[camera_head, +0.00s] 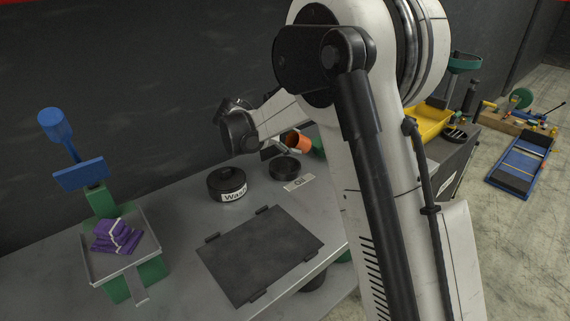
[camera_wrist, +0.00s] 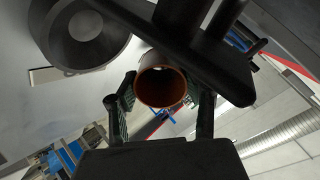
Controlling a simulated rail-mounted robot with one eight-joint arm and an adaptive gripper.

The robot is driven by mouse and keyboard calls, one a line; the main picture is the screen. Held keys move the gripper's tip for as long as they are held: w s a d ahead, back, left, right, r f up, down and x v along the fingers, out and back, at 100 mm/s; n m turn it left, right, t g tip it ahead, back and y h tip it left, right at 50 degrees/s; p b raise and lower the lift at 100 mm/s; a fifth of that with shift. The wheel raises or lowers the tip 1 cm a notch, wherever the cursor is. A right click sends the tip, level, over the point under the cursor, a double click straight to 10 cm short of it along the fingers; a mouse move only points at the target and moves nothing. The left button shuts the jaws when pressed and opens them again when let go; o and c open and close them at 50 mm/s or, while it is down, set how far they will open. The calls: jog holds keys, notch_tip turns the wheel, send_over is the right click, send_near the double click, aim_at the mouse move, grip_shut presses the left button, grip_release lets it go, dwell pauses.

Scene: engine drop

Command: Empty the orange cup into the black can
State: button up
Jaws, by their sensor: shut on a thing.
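The orange cup (camera_head: 304,143) is tilted on its side above the back of the grey bench, its mouth facing left in the head view. My gripper (camera_wrist: 160,96) is shut on the cup (camera_wrist: 161,104), with one finger on each side; the wrist view looks into its dark mouth. An open round black can (camera_head: 285,168) stands on the bench just below the cup; it also shows at the upper left of the wrist view (camera_wrist: 110,38). The cup's contents cannot be made out. My arm hides part of the gripper in the head view.
A label plate (camera_head: 299,183) lies in front of the can. A dark flat plate (camera_head: 260,255) and a tray with purple cloths (camera_head: 88,268) are nearer. A yellow bin (camera_head: 432,124) is at right.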

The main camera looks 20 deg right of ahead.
jog(key=shift+r+p, duration=0.95)
jog(key=shift+r, duration=1.35)
jog(key=shift+g+y+p, duration=0.8)
jog(key=shift+y+p, duration=0.7)
jog(key=shift+y, duration=1)
jog(key=shift+g+y+p, duration=0.35)
jog(key=shift+g+y, duration=0.55)
jog(key=shift+y, duration=1.8)
jog(key=shift+s, duration=0.1)
jog(key=s+r, duration=0.3)
jog(key=s, duration=0.6)
jog(key=shift+s+a, duration=0.2)
jog(key=shift+s, duration=0.2)
jog(key=s+r+p, duration=0.2)
jog(key=s+r, duration=0.1)
jog(key=s, duration=0.7)
jog(key=shift+a, duration=0.2)
